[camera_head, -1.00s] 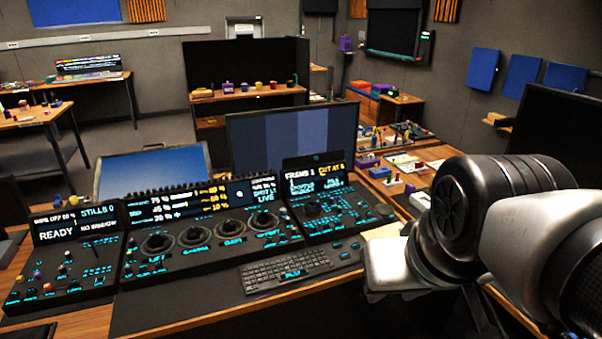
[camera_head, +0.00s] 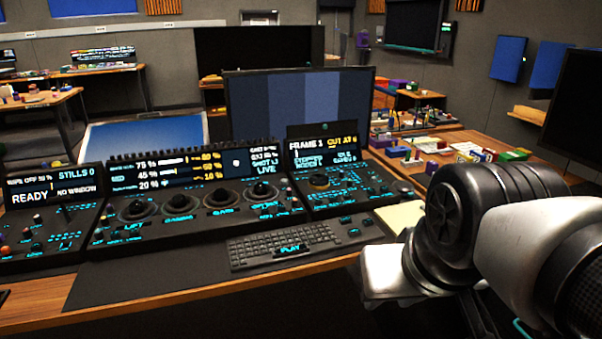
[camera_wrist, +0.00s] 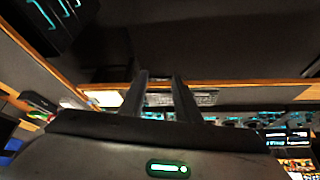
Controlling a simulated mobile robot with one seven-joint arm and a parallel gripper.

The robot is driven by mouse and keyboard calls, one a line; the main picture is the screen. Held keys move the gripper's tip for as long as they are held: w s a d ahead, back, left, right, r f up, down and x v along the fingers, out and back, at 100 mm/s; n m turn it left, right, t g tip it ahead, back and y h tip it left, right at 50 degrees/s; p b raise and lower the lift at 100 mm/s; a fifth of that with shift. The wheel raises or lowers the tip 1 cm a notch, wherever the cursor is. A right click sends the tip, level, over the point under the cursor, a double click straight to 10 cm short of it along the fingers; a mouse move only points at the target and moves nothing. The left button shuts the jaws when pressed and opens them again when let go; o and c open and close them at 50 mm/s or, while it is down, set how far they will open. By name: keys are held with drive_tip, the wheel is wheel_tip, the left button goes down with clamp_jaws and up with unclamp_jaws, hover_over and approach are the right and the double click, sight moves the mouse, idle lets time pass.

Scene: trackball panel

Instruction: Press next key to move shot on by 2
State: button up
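The control panel spans the desk in the head view, with a left section (camera_head: 40,232), a middle trackball section (camera_head: 200,203) and a right section (camera_head: 345,185). The right section's screen (camera_head: 322,150) reads FRAME 1 and a CUT AT line. Its small cyan-lit keys are too small to read, so I cannot tell which is the next key. The middle screen (camera_head: 195,168) has a SHOT line and LIVE. My gripper (camera_wrist: 160,78) shows in the wrist view as two dark fingers apart, with nothing between them. It is away from the panel; the head view does not show its fingers clearly.
A keyboard (camera_head: 285,245) lies before the panel, with a pale pad (camera_head: 400,217) to its right. A large monitor (camera_head: 295,105) stands behind. Small coloured blocks (camera_head: 480,153) lie on the right-hand desk. The wooden front edge (camera_head: 180,299) borders the desk.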

clamp_jaws()
idle(1.5)
